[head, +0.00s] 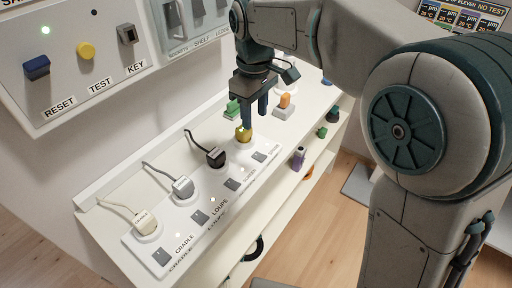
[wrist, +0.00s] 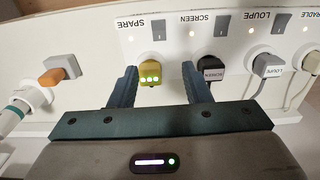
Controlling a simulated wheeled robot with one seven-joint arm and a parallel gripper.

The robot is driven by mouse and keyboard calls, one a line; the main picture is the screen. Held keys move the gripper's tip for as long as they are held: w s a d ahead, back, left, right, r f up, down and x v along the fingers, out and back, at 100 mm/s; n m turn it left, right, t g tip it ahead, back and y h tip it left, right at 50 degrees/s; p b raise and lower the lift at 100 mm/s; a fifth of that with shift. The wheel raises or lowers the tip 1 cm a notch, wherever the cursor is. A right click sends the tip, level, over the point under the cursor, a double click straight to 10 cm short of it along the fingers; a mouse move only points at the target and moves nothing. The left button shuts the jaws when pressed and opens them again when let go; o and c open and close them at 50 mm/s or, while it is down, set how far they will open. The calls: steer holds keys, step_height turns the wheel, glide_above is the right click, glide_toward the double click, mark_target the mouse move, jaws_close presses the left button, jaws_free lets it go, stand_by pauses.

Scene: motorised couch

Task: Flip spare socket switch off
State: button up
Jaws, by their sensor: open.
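The spare socket switch (head: 259,157) is a grey rocker at the far end of the white socket strip (head: 218,230). It also shows in the wrist view (wrist: 158,31), beside the SPARE label, with a small pale indicator light next to it. A yellow plug (wrist: 150,73) sits in the spare socket; it also shows in the head view (head: 243,134). My gripper (head: 251,112) points down, open and empty, over the yellow plug. In the wrist view its two fingers (wrist: 158,82) appear on either side of the plug; contact is not clear.
The screen plug (head: 215,156), loupe plug (head: 183,187) and cradle plug (head: 146,223) stand in the same strip, with cords. Their switches lie alongside. An orange-and-grey item (head: 284,105) and a green block (head: 232,107) are nearby. A wall panel (head: 75,60) is at left.

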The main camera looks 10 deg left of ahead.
mark_target(255, 154)
step_height(255, 154, down, 12)
steer(key=shift+r, duration=0.15)
steer(key=shift+c, duration=0.3)
